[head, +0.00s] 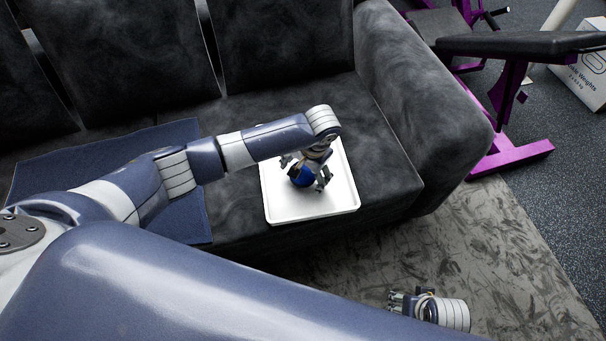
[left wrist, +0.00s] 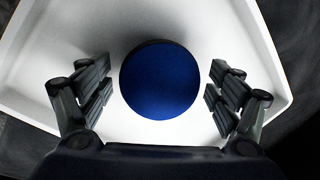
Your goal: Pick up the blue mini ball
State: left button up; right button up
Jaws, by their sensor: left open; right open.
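The blue mini ball (head: 301,176) sits in the white tray on the sofa, partly hidden by my left gripper (head: 307,173). In the left wrist view the ball (left wrist: 160,80) shows whole, centred between the fingers of my left gripper (left wrist: 158,92). Those fingers are open, with a gap on each side of the ball. The white tray (head: 335,204) also fills much of the left wrist view (left wrist: 262,55). My right gripper (head: 396,302) is open and empty at the lower right of the head view, away from the ball and above the rug.
The tray rests on a dark sofa (head: 390,165) near its right armrest (head: 425,90). A blue towel (head: 95,150) lies on the seat to the left. A purple-framed bench (head: 515,150) and a white box (head: 583,80) stand at the right. The rug (head: 480,240) looks clear.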

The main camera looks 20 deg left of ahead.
pick_arm(q)
jog(key=shift+f, duration=0.1)
jog(key=c, duration=1)
jog(key=shift+c, duration=0.2)
